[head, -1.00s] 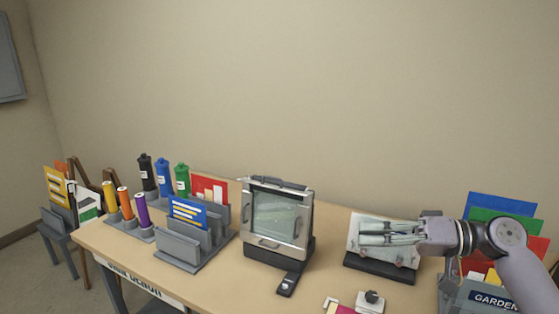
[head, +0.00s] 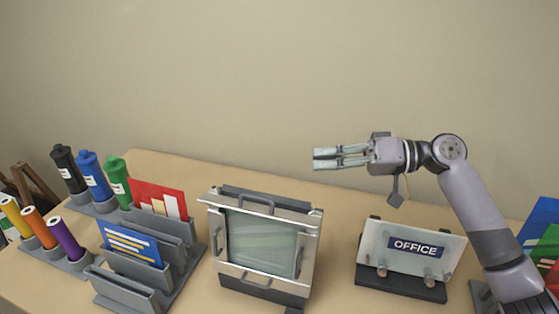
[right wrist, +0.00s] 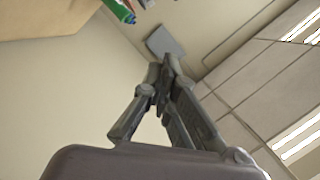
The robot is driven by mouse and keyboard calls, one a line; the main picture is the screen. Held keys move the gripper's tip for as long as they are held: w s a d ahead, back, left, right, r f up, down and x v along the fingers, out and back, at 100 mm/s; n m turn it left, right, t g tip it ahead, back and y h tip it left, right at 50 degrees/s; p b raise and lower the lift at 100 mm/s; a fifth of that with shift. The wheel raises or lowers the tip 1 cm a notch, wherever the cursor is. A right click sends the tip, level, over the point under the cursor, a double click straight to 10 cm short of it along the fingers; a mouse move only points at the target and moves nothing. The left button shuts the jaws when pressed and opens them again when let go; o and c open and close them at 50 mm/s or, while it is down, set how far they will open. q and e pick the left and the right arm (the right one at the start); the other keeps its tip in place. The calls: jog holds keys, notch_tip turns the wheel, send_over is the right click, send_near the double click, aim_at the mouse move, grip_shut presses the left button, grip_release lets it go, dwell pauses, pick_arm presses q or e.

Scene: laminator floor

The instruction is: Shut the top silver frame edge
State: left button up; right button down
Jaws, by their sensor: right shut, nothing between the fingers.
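The display frame (head: 262,243) stands upright on the table, with silver edges around a pale greenish panel. Its top silver edge (head: 234,205) has a dark handle and juts out past both side edges, looking tilted away from the panel; I cannot tell its exact angle. The side edges and the bottom edge (head: 235,272) also carry handles. My right gripper (head: 316,159) is shut and empty, in the air above and to the right of the frame, fingers pointing left. It also shows in the right wrist view (right wrist: 162,66). My left gripper is out of view.
An OFFICE sign holder (head: 411,250) stands to the right of the frame. A grey sorter (head: 180,262) with a blue card and a red card stands to the left, by several bottles and tubes. The air above the frame is clear.

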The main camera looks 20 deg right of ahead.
jog(key=a+f+p, duration=0.1)
jog(key=a+p, duration=0.1)
jog(key=a, duration=0.1)
jog(key=a+p, duration=0.2)
jog(key=a, duration=0.2)
jog(key=w+a+f+p, duration=0.1)
jog(key=a+p, duration=0.2)
jog(key=shift+a+f, duration=0.2)
jog(key=shift+f, duration=0.15)
jog(key=shift+s+a+f, duration=0.1)
jog(key=shift+s+f, duration=0.1)
jog(key=shift+s, duration=0.15)
jog(key=shift+w+f, duration=0.1)
jog(key=shift+f, duration=0.05)
jog(key=shift+a, duration=0.1)
